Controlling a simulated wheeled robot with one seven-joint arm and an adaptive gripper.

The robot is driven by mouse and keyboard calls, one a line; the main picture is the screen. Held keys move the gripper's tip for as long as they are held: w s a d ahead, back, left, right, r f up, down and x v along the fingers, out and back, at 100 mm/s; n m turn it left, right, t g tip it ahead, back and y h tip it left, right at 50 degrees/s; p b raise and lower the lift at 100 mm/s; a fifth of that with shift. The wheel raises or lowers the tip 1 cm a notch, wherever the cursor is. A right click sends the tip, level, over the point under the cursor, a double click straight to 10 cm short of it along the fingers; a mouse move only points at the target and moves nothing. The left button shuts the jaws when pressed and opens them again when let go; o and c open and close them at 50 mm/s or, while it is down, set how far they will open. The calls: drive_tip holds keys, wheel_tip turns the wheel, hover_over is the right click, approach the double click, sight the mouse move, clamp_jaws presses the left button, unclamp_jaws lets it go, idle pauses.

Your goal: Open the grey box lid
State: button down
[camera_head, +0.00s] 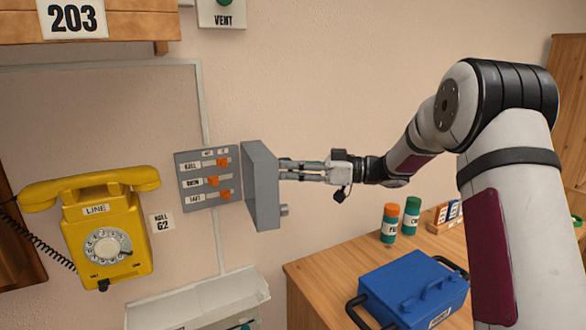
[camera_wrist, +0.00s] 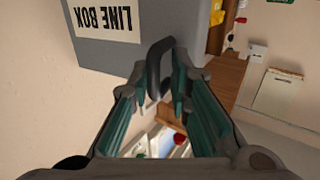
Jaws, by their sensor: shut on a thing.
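The grey box lid (camera_head: 262,186) stands swung out from the wall, hinged near the right side of the switch panel. The grey panel (camera_head: 208,192) is exposed, with three rows of orange switches and labels. My gripper (camera_head: 284,170) is at the lid's outer face. In the wrist view the lid (camera_wrist: 110,48) shows an upside-down "LINE BOX" label. A dark curved handle (camera_wrist: 158,66) on the lid lies between the fingertips of my gripper (camera_wrist: 165,85), which are shut on it. In the head view the lid's edge hides the handle.
A yellow dial phone (camera_head: 107,225) hangs left of the panel. Below right, a wooden counter (camera_head: 310,275) holds a blue toolbox (camera_head: 410,288), an orange-capped can (camera_head: 390,222) and a green-capped can (camera_head: 411,215). A pale tray (camera_head: 195,300) is below the panel.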

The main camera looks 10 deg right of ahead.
drive_tip(key=c, duration=2)
unclamp_jaws()
drive_tip(key=shift+w+a+r, duration=0.3)
drive_tip(key=shift+w+a, duration=0.05)
drive_tip(key=shift+a, duration=0.05)
drive_tip(key=shift+o, duration=0.2)
drive_tip(key=shift+a+f, duration=0.1)
drive_tip(key=shift+d, duration=0.6)
drive_tip(key=v, duration=1.1)
drive_tip(key=shift+s, duration=0.25)
